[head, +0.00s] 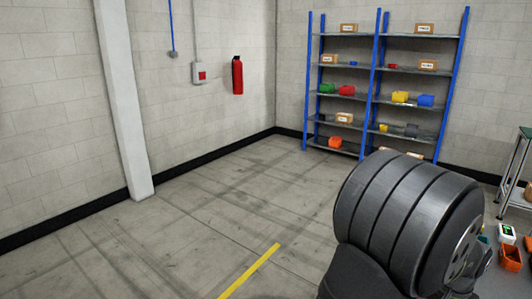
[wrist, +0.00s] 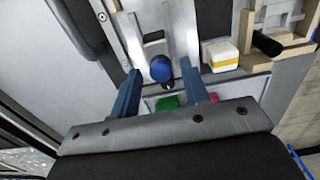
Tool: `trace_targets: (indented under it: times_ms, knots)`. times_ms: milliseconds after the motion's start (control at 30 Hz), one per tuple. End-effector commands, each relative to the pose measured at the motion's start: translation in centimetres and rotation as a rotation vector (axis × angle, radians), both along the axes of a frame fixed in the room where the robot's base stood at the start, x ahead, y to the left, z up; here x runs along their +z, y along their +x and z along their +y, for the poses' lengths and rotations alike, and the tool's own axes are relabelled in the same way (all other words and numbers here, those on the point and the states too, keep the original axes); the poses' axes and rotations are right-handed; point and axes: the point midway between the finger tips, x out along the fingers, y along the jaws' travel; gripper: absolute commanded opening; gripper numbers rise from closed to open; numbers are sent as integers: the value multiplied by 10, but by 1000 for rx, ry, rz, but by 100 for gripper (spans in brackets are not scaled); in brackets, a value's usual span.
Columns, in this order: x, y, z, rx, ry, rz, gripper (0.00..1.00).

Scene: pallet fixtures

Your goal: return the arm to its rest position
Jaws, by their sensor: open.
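My gripper (wrist: 160,67) shows in the wrist view, with two blue fingers spread apart and nothing held between them. A round blue knob (wrist: 161,69) on a grey metal fixture (wrist: 155,45) shows in the gap between the fingertips. I cannot tell how far below the fingers it lies. In the head view a large dark part of my arm fills the lower right, and my gripper is out of sight there.
A white and yellow block (wrist: 222,54) and a wooden fixture with a black cylinder (wrist: 267,43) are at the upper right. Blue shelving (head: 375,70) and a fire extinguisher (head: 237,75) are far off. An orange bin (head: 510,258) is at right.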

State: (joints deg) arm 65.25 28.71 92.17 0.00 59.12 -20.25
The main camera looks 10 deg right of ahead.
Motion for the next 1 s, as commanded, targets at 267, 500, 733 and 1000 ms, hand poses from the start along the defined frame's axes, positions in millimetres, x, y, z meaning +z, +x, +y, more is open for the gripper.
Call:
trace_targets:
  times_ms: [267,500,733,1000]
  knots:
    - [46,0,0,0,2,1,42]
    - [-7,0,1,0,4,1,42]
    - [-30,-15,15,-2,-1,-1,42]
    - [16,-21,20,0,-5,-2,42]
